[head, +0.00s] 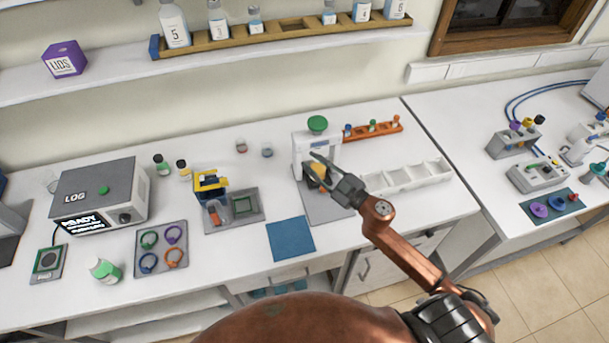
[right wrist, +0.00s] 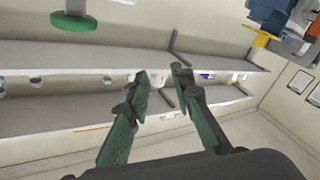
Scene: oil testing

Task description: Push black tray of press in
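The press (head: 301,146) is a white frame with a green knob (head: 317,124) on top, standing on a grey base plate (head: 325,208) near the middle of the counter. A dark part that looks like the black tray (head: 314,170) shows low in the press opening, partly hidden by my right gripper (head: 312,168). My right gripper is at the front of the press, its fingers parted. In the right wrist view the right gripper (right wrist: 162,74) is open with nothing between its fingertips; the green knob (right wrist: 74,20) is at upper left. I cannot tell whether it touches the tray. My left gripper is out of view.
A white compartment tray (head: 408,177) stands right of the press, with an orange vial rack (head: 372,130) behind it. A blue mat (head: 290,238) and a yellow-topped device (head: 209,183) are to the left. A wooden bottle rack (head: 285,34) sits on the shelf above.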

